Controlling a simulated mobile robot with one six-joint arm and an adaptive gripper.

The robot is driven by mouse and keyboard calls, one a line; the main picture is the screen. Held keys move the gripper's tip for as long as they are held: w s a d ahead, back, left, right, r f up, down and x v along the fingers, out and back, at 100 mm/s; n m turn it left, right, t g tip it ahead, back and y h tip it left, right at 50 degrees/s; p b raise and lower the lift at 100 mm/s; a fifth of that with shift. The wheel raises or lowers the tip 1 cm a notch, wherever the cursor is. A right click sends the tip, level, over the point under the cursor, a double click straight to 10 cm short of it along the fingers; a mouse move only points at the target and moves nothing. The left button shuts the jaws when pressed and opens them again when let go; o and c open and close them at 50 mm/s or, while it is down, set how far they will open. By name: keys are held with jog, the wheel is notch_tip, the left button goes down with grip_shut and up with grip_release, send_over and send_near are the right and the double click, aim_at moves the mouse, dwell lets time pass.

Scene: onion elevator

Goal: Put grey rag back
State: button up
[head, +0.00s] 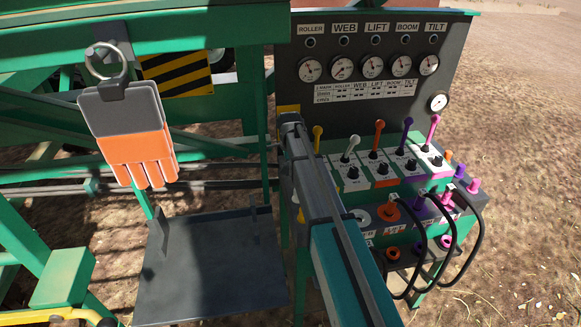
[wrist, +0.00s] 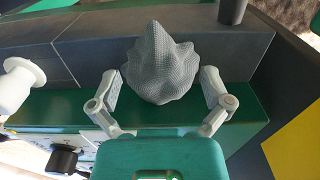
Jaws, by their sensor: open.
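The grey rag (wrist: 160,62) is a bunched, peaked cloth with a woven texture in the wrist view. It sits by a dark grey tiled-looking surface (wrist: 90,45) and a green ledge (wrist: 60,115). My gripper (wrist: 158,76) is open, with one finger on each side of the rag. Small gaps appear between the fingers and the cloth, so I cannot tell of any contact. In the head view my arm covers the middle of the scene, and neither the rag nor my fingertips can be made out there.
A control panel (head: 350,90) with gauges and coloured levers (head: 379,135) stands right of my arm, with black hoses (head: 478,240) below. An orange-grey glove (head: 128,130) hangs at the left above an empty dark tray (head: 205,270). In the wrist view, a white knob (wrist: 20,85) is left.

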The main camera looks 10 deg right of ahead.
jog(key=shift+r, duration=0.2)
notch_tip(320, 180, up, 12)
jog(key=p, duration=1.2)
dwell(0.3)
dwell(0.7)
jog(key=s+n, duration=1.8)
jog(key=s, duration=1.1)
jog(key=shift+d, duration=0.25)
